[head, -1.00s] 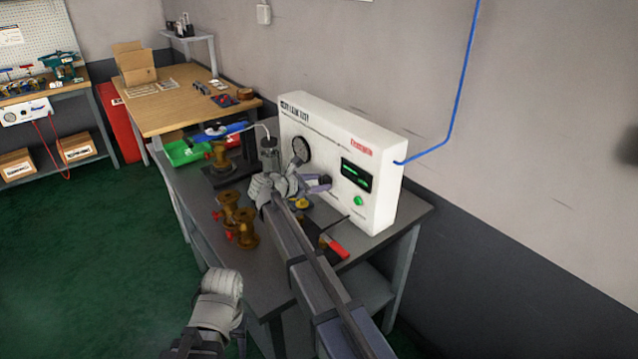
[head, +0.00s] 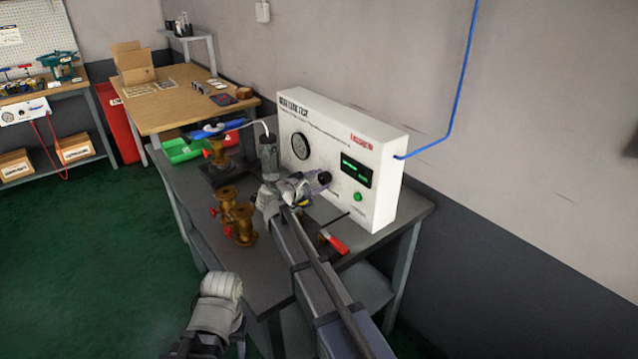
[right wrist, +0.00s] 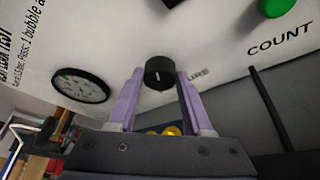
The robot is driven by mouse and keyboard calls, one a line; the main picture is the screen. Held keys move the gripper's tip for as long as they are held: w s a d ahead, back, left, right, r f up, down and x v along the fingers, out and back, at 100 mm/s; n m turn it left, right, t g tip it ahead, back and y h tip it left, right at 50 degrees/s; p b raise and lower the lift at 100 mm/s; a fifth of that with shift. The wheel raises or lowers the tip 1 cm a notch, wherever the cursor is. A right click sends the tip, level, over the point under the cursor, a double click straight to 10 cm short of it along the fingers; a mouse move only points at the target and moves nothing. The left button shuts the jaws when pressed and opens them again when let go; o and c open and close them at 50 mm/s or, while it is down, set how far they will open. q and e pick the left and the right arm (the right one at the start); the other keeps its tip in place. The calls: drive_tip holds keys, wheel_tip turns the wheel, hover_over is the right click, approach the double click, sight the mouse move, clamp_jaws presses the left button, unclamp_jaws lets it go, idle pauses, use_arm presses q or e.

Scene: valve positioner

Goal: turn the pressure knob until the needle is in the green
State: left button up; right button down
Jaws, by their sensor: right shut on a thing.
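The white test box (head: 330,150) stands on the grey bench, facing me. Its round pressure gauge (head: 301,146) is on the left of the front panel; it also shows in the right wrist view (right wrist: 80,86). Its needle is too small to read. The black pressure knob (right wrist: 158,73) sits between the pale purple fingers of my right gripper (right wrist: 157,82), which is shut on it. A part of my left arm shows at bottom left, without visible fingers.
A green button (head: 358,197) is right of my right gripper. Brass valves (head: 243,225) stand left of my right arm. A red-handled tool (head: 336,243) lies on the bench to its right. A blue hose (head: 447,140) runs from the box up the wall.

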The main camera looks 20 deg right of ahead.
drive_tip(key=shift+s+f+m+t, duration=0.1)
drive_tip(key=shift+m+t, duration=0.3)
idle(0.3)
drive_tip(key=shift+c, duration=1.5)
unclamp_jaws()
drive_tip(key=shift+p+v, duration=0.75)
drive_tip(key=shift+v, duration=3.15)
